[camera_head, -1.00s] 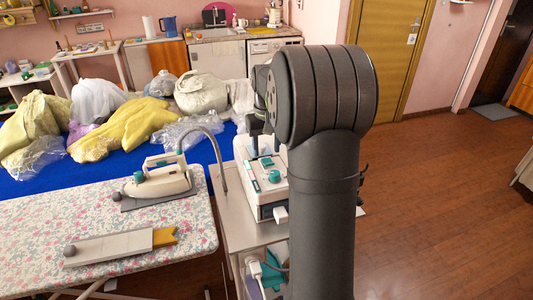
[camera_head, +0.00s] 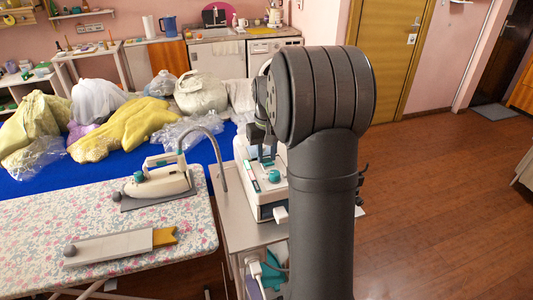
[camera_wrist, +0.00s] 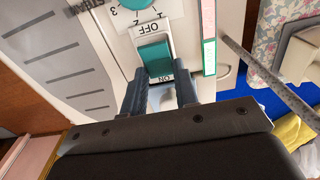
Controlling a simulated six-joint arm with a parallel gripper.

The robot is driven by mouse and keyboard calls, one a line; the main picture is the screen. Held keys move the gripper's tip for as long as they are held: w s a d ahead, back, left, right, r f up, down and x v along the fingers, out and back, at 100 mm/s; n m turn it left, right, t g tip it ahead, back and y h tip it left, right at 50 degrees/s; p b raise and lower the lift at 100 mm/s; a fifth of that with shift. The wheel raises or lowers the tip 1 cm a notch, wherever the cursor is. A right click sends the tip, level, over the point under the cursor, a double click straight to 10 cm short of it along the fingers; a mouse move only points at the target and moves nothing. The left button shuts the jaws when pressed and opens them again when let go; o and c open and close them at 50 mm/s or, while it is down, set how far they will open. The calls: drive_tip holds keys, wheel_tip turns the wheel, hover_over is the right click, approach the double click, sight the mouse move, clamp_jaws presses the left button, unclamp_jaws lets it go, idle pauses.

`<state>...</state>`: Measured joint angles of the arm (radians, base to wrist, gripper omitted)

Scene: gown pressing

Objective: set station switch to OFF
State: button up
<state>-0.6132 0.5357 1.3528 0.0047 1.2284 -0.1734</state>
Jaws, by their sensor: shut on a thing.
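The station (camera_head: 262,200) is a white box with teal parts on a small metal cart, partly hidden behind my arm in the head view. In the wrist view its teal rocker switch (camera_wrist: 155,55) has an OFF label at its upper end and an ON label at its lower end. I cannot tell which end is pressed in. My gripper (camera_wrist: 160,84) is at the ON end, one dark finger on each side, shut on the switch. In the head view my gripper (camera_head: 265,158) is at the station's top, mostly hidden.
A teal dial (camera_wrist: 137,3) with numbers lies just beyond the OFF end. An iron (camera_head: 158,185) rests on the flowered ironing board (camera_head: 185,228) left of the cart. A curved grey hose (camera_head: 213,150) rises between them. Bagged garments (camera_head: 120,130) lie on a blue surface behind.

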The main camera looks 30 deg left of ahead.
drive_tip(key=shift+s+d+r+t+y, duration=0.1)
drive_tip(key=shift+s+d+t+y, duration=0.15)
drive_tip(key=shift+t+y, duration=0.6)
drive_tip(key=shift+s+d+r+t+y, duration=0.1)
drive_tip(key=shift+s+d+t+y, duration=0.15)
drive_tip(key=shift+t+y, duration=0.6)
drive_tip(key=shift+o, duration=0.2)
drive_tip(key=shift+c, duration=0.2)
drive_tip(key=o, duration=1)
drive_tip(key=shift+f, duration=0.1)
drive_tip(key=v, duration=1.7)
drive_tip(key=shift+r, duration=0.3)
drive_tip(key=shift+f, duration=0.1)
drive_tip(key=x, duration=1.7)
drive_tip(key=shift+f, duration=0.2)
